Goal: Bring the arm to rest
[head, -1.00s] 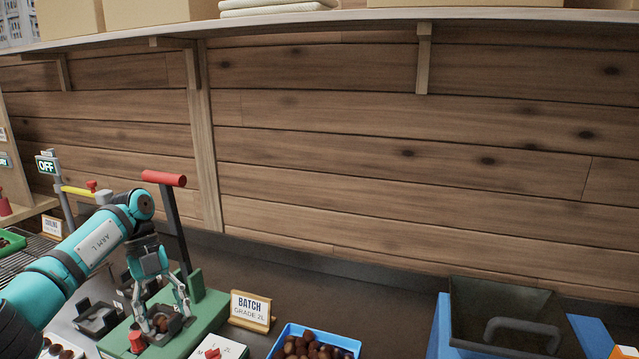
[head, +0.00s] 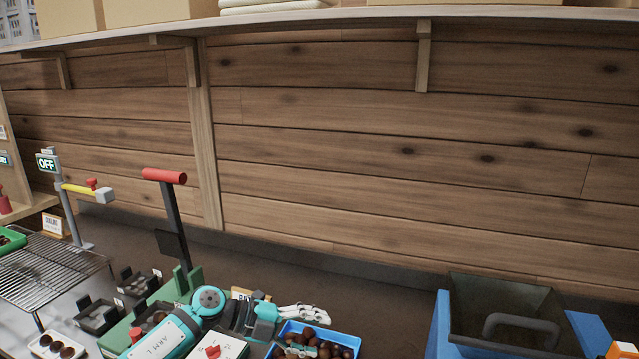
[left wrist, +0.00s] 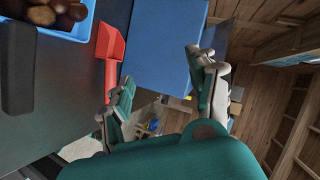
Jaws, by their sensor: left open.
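My left arm (head: 170,335) reaches in from the bottom left. My left gripper (head: 318,334) points right, over or close to the blue tray of chestnuts (head: 352,343); its height above the tray is hard to judge. In the left wrist view the fingers of the left gripper (left wrist: 165,75) are spread apart with nothing between them. My right gripper is not in view.
A green press with a red-handled lever (head: 165,177) stands behind the arm. A wire rack (head: 50,270) is at left. A blue bin with a dark hopper (head: 505,315) is at right. The left wrist view shows a red scoop (left wrist: 108,60). Dark counter lies clear between tray and bin.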

